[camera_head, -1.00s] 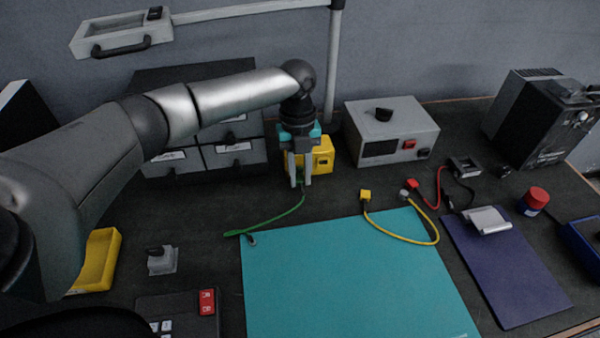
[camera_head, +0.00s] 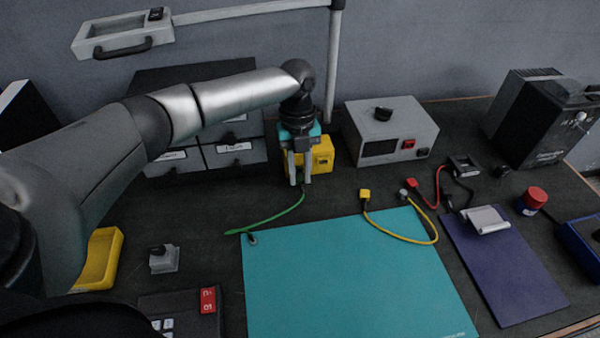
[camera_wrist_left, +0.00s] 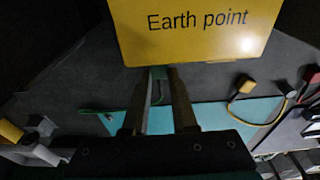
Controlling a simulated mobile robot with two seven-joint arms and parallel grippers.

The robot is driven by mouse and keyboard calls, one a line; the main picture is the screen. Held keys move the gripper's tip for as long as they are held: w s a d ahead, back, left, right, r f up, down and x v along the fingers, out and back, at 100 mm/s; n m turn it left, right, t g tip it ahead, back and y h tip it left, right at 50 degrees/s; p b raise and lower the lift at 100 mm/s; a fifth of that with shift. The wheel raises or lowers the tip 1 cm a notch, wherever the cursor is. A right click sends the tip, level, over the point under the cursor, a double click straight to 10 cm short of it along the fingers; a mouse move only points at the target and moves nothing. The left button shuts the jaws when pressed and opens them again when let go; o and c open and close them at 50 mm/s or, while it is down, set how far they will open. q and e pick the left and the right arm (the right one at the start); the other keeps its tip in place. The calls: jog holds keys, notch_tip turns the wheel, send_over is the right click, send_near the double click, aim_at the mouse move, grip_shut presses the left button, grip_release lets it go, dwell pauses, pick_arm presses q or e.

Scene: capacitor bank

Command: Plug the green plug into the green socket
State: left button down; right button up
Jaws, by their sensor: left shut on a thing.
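My left gripper (camera_head: 299,181) is in front of the yellow box (camera_head: 322,153), with its fingers pointing down. In the left wrist view its fingers (camera_wrist_left: 160,80) are close together around a small green piece, which I take to be the green plug (camera_wrist_left: 157,73). The plug is mostly hidden by the fingers. A green cable (camera_head: 279,218) runs from the fingertips down to the teal mat's corner. The yellow box reads "Earth point" in the left wrist view (camera_wrist_left: 195,45). Its edge is right by the fingertips; I cannot tell whether the plug touches it. No green socket is clearly visible. My right gripper is not in view.
A grey instrument box (camera_head: 389,130) stands right of the yellow box, and drawers (camera_head: 235,152) stand left. A yellow plug (camera_head: 364,195) with its cable lies over the teal mat (camera_head: 340,280). A red plug (camera_head: 411,184) lies near the purple board (camera_head: 515,275). The dark bench between is mostly clear.

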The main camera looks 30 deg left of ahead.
pick_arm(q)
jog(key=shift+w+a, duration=0.25)
jog(key=shift+w, duration=0.15)
jog(key=c, duration=0.6)
grip_release()
jog(key=r+p, duration=0.1)
jog(key=r, duration=0.4)
jog(key=w+a+r+p, duration=0.1)
jog(key=r+p, duration=0.1)
jog(key=r, duration=0.3)
jog(key=r+p, duration=0.1)
jog(key=r, duration=0.4)
jog(key=shift+w+a, duration=0.2)
jog(key=shift+w, duration=0.2)
